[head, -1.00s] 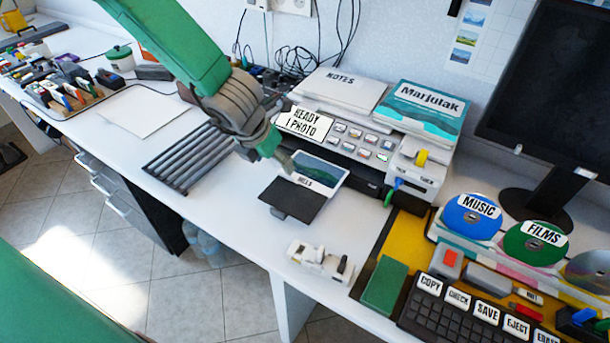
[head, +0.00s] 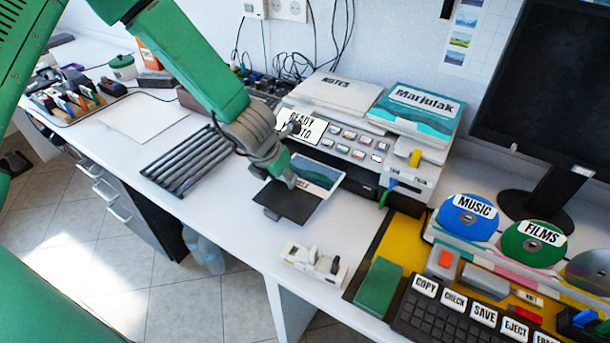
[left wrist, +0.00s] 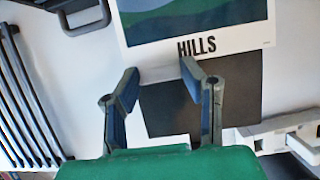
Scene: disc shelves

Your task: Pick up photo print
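The photo print (head: 320,173), with a landscape picture, sticks out of the front of the printer (head: 350,150) over a black tray (head: 292,204). In the left wrist view the print (left wrist: 238,38) reads HILLS on its white border, above the black tray (left wrist: 240,90). My left gripper (head: 290,182) is at the print's front left edge. In the left wrist view its two fingers (left wrist: 160,76) are apart, on either side of part of the print's lower border. Whether they touch it I cannot tell. My right gripper is not in view.
A dark slatted rack (head: 187,160) lies left of the tray. A small white tape dispenser (head: 314,264) stands in front. A yellow mat (head: 395,240) holds a green block (head: 382,287) and keyboard (head: 460,318) on the right. White desk lies bare around the tray.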

